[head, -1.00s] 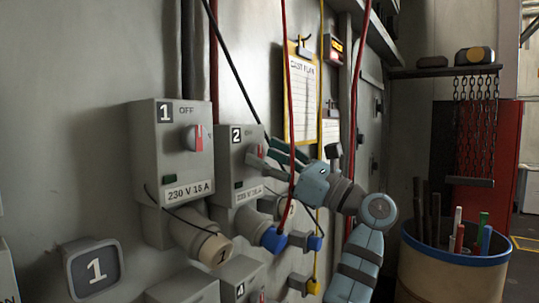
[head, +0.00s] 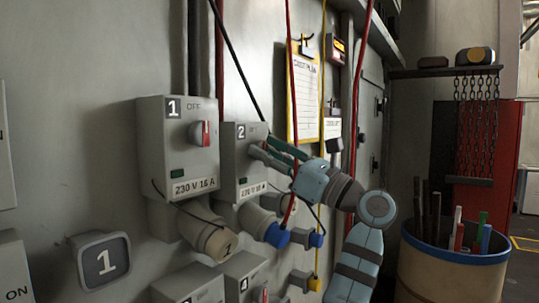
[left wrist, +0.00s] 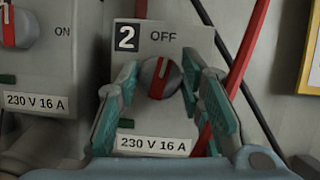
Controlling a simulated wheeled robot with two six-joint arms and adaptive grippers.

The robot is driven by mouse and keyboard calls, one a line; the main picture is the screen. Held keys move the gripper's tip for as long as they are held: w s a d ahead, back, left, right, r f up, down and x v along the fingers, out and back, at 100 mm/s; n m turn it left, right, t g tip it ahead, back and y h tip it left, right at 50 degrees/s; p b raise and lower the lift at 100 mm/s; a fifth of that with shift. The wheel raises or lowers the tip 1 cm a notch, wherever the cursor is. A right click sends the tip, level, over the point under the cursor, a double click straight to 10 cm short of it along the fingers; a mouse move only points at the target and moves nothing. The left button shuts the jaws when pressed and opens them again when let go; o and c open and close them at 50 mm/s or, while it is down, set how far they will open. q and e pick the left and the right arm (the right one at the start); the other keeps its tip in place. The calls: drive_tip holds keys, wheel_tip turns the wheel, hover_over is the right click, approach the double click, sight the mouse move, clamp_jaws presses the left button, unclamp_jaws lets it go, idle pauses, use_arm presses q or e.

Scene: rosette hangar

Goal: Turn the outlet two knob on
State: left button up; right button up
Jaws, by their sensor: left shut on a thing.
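The outlet two box (head: 243,170) is a grey box on the wall with a "2" label and a "230 V 16 A" plate. In the left wrist view, its round grey knob (left wrist: 160,77) has a red stripe. The stripe stands nearly upright, its top leaning slightly right, below the word OFF. My left gripper (head: 262,152) reaches the box's face from the right and is shut on the knob, a green-padded finger on each side. In the head view the gripper hides the knob. The right finger covers the box's right side in the wrist view. My right gripper is not in view.
The outlet one box (head: 180,150), with its own red-striped knob (head: 201,133), stands just left. Plugs, including a blue one (head: 277,235), hang below. Red, black and yellow cables run close by. A barrel (head: 450,275) of rods stands at right.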

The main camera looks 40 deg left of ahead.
use_arm(q)
drive_tip(key=m+t, duration=0.2)
drive_tip(key=m, duration=0.2)
drive_tip(key=shift+f+m, duration=0.15)
drive_tip(key=shift+m, duration=0.25)
drive_tip(key=m+t, duration=0.2)
drive_tip(key=m, duration=0.1)
drive_tip(key=m+t+h, duration=0.1)
drive_tip(key=m+t, duration=0.1)
drive_tip(key=m, duration=0.2)
drive_tip(key=shift+s+m+p, duration=0.15)
drive_tip(key=shift+m+p, duration=0.15)
drive_tip(key=shift+p, duration=0.05)
drive_tip(key=m, duration=0.2)
drive_tip(key=m+t+h, duration=0.1)
drive_tip(key=m+t, duration=0.1)
drive_tip(key=m, duration=0.1)
drive_tip(key=shift+r+m+h, duration=0.25)
drive_tip(key=shift+m+h, duration=0.85)
drive_tip(key=shift+m, duration=1.1)
drive_tip(key=o, duration=1.1)
drive_tip(key=shift+o, duration=0.2)
